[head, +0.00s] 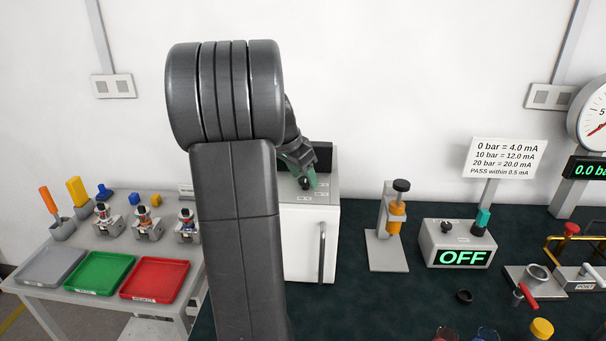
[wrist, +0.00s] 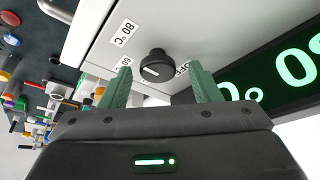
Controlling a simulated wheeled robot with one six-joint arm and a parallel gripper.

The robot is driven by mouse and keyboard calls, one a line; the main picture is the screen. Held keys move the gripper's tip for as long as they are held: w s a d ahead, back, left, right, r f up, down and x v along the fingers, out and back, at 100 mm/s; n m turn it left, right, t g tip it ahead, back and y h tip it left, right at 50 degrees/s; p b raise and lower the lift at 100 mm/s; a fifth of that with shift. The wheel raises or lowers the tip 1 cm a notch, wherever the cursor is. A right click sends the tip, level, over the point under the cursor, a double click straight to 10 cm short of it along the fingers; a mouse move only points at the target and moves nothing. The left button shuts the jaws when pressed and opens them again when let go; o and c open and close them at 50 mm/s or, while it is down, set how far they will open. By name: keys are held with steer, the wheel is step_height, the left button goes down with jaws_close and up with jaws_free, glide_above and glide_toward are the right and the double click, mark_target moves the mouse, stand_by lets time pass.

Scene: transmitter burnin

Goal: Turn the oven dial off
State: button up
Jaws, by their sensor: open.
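The oven (head: 310,245) is a white box with a door handle, standing behind my arm in the head view. Its black dial (wrist: 155,67) sits on the pale top panel in the wrist view, with a white pointer line on it. Labels reading 80 °C (wrist: 124,33) lie beside it, and a partly hidden label is to its right. My gripper (wrist: 160,85) is open, its two green fingers on either side of the dial in the picture, apart from it. In the head view my gripper (head: 308,180) is over the oven top, and the dial (head: 305,183) is partly hidden by it.
A dark display with green digits (wrist: 270,85) is close to the right finger. On the bench stand an orange-and-black press (head: 397,215) and a box reading OFF (head: 464,258). Grey, green and red trays (head: 100,272) lie on the left table. The bench between oven and press is clear.

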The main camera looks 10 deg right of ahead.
steer(key=shift+s, duration=0.15)
steer(key=shift+f, duration=0.1)
steer(key=c, duration=1)
